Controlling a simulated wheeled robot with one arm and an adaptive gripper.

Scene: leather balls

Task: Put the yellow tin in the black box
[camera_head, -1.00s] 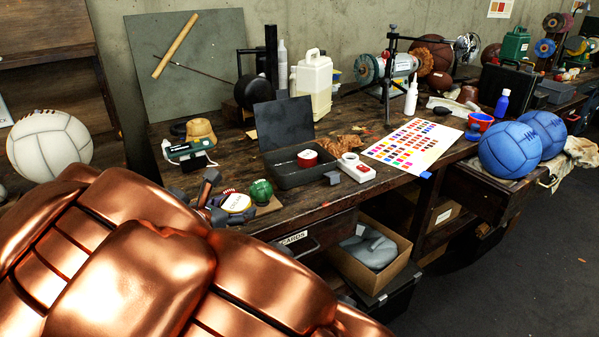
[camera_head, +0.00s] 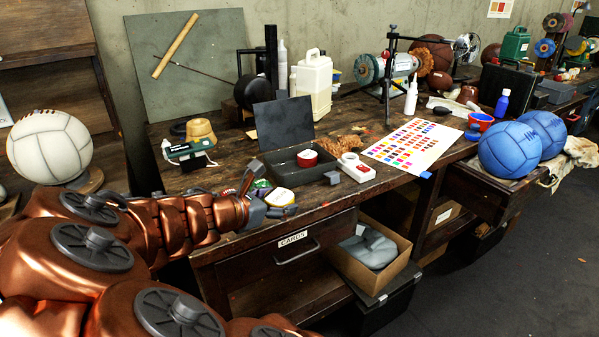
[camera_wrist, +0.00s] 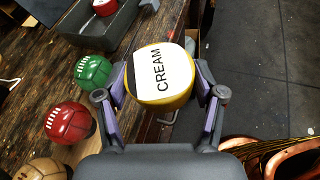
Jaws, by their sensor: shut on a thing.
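The yellow tin (camera_wrist: 165,85) has a white label reading "CREAM". In the wrist view it sits between the fingers of my gripper (camera_wrist: 162,92), which are shut on its sides. In the head view the tin (camera_head: 280,197) shows small at my gripper (camera_head: 262,200), near the table's front edge and partly hidden. The black box (camera_head: 290,178) stands open just behind it, lid (camera_head: 283,123) raised at the back. A red round thing (camera_head: 307,158) with a pale top is inside the box. The box's corner also shows in the wrist view (camera_wrist: 88,32).
A green ball (camera_wrist: 93,72), a red ball (camera_wrist: 67,122) and a tan ball (camera_wrist: 40,170) lie left of the tin in the wrist view. A white device (camera_head: 356,168) with a red button stands right of the box. A drawer (camera_head: 290,262) lies below the table edge.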

